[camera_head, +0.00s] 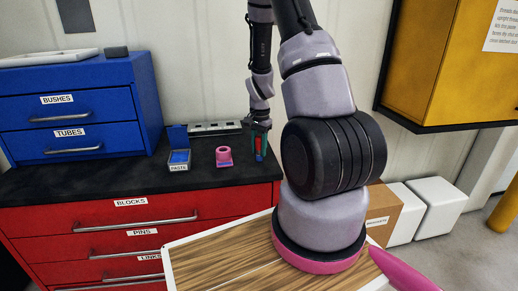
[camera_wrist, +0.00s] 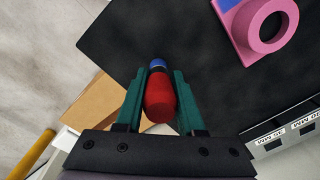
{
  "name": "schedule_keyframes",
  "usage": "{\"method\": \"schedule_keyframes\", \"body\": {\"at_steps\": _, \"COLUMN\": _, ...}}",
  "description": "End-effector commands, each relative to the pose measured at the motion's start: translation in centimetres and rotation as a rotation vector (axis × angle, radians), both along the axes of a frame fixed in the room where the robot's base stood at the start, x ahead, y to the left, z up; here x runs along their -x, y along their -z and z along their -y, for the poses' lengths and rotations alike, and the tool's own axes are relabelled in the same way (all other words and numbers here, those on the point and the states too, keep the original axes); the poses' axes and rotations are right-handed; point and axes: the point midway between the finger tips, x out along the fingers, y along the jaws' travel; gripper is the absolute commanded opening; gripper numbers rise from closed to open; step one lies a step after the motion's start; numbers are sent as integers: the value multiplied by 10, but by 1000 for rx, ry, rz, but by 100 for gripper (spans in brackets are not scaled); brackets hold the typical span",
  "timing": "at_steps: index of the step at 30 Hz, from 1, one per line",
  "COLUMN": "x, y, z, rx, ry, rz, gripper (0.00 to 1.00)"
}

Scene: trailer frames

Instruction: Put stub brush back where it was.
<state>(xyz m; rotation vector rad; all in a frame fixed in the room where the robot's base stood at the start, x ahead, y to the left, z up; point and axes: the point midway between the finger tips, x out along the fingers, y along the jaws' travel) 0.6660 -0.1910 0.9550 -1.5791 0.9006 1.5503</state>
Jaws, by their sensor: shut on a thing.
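My gripper (camera_head: 260,143) is at the back right of the black worktop in the head view. Its teal fingers are shut on the stub brush (camera_head: 259,149), a red body with a blue end. In the wrist view the brush (camera_wrist: 160,97) lies between the fingers (camera_wrist: 161,76), its blue end towards the worktop. Whether its tip touches the worktop I cannot tell. A pink ring-shaped holder (camera_head: 224,157) stands on the worktop to the left of my gripper. It also shows at the top right of the wrist view (camera_wrist: 265,22).
A box labelled PASTE (camera_head: 179,166) with blue contents stands left of the pink holder. A grey slotted rack (camera_head: 214,129) lies along the wall. A blue drawer cabinet (camera_head: 80,122) fills the left of the worktop (camera_head: 120,182). A cardboard box (camera_head: 382,215) stands right.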

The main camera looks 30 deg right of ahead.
Motion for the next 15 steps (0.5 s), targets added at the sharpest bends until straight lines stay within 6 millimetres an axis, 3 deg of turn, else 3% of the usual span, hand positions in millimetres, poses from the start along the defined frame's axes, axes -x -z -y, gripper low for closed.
{"method": "schedule_keyframes", "body": {"at_steps": 5, "x": 0, "y": 2, "z": 0, "rx": 0, "ry": 0, "rz": -1, "gripper": 0}}
{"method": "schedule_keyframes", "body": {"at_steps": 6, "x": 0, "y": 3, "z": 0, "rx": -1, "ry": 0, "rz": 0, "gripper": 41}}
{"method": "schedule_keyframes", "body": {"at_steps": 8, "x": 0, "y": 2, "z": 0, "rx": 0, "ry": 0, "rz": 0, "gripper": 64}}
{"method": "schedule_keyframes", "body": {"at_steps": 15, "x": 0, "y": 2, "z": 0, "rx": 0, "ry": 0, "rz": 0, "gripper": 68}}
